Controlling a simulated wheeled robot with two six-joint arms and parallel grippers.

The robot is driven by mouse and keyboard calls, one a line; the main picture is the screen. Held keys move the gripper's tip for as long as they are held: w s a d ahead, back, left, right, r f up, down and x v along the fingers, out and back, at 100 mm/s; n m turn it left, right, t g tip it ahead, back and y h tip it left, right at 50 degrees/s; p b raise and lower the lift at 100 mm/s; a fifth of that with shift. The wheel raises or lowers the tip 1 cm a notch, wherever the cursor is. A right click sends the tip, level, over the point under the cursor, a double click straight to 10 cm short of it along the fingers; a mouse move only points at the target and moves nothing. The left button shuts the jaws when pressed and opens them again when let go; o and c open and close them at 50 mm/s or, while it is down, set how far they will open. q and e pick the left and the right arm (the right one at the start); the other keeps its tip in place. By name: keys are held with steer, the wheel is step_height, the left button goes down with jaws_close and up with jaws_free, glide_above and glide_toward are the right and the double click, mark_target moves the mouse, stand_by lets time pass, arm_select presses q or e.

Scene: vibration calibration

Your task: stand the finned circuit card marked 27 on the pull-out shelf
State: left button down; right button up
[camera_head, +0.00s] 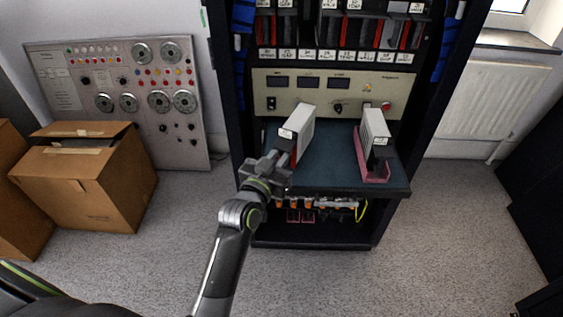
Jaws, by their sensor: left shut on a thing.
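My left gripper (279,165) is shut on a light grey finned circuit card (300,130) with a dark and red lower edge. The card is upright over the left part of the dark pull-out shelf (330,172); whether it touches the shelf I cannot tell. A white label shows on its near end, but its number is too small to read. A second grey card (374,126) stands in a pink holder (374,177) on the right of the shelf. My right gripper is not in view.
The rack's upper slots hold several cards (345,30) above a beige meter panel (325,88). Cables and small parts (318,205) lie below the shelf. Cardboard boxes (90,190) and a control panel (120,85) stand at left. The shelf's middle is clear.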

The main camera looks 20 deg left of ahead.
arm_select(q)
steer(key=shift+f, duration=1.05)
steer(key=shift+r, duration=0.1)
steer(key=shift+f+b, duration=0.25)
steer(key=shift+b, duration=0.1)
steer(key=c, duration=1.4)
jaws_free()
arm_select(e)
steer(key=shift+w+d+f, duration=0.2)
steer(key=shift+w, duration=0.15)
arm_select(q)
steer(key=shift+r, duration=0.1)
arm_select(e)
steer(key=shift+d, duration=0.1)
